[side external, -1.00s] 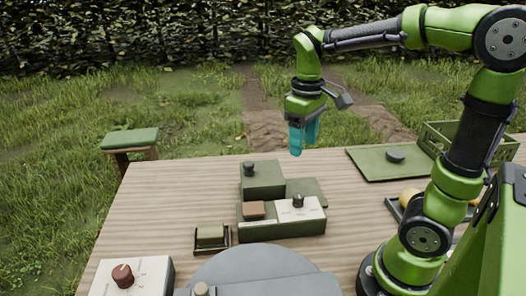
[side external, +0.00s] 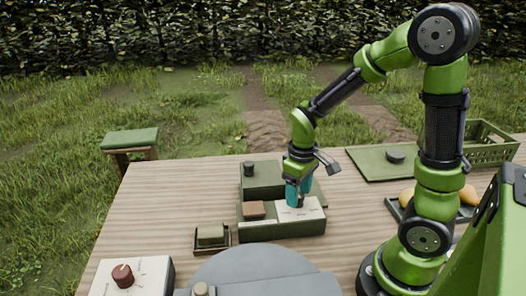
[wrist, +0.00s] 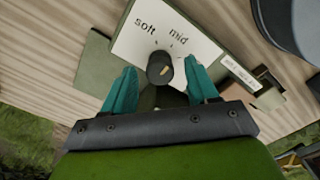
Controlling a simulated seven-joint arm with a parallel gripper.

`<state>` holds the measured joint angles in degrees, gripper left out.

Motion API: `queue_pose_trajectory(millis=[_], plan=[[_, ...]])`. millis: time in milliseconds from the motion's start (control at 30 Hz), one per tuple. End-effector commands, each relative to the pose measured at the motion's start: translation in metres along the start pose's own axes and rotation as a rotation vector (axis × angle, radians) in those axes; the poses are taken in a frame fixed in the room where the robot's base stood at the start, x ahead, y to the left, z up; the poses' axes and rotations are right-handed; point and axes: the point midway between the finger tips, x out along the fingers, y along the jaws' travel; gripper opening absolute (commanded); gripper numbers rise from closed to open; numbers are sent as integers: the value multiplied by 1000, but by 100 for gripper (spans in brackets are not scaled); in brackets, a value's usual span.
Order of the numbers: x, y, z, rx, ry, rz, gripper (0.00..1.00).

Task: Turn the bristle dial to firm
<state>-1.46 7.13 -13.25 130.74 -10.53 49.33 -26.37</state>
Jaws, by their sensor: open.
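The bristle dial (wrist: 160,68) is a small black knob with a pale pointer mark, on a white plate (wrist: 128,40) lettered "soft" and "mid" in the wrist view. No "firm" label can be read; part of the plate is hidden by my gripper. The plate sits on the right of a green box (side external: 283,230) on the table. My gripper (wrist: 160,78) is open, its teal fingers on either side of the dial; I cannot tell whether they touch it. In the side view my gripper (side external: 297,200) points down over the plate and hides the dial.
A brown block (side external: 253,209) sits on the same green box, left of the plate. A black knob (side external: 249,169) stands on the box's rear part. A red-brown dial (side external: 122,275) on another white box is at front left. A sponge-like block (side external: 210,234) lies in a small tray.

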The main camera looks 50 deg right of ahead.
Motion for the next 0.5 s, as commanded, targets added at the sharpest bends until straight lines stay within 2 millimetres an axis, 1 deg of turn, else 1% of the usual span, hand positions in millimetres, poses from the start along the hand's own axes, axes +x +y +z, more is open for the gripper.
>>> queue_pose_trajectory(millis=[133, 167, 500], plan=[[0, 0, 0, 0, 0, 0, 58], [0, 0, 0, 0, 0, 0, 57], [-1, 0, 0, 0, 1, 0, 5]])
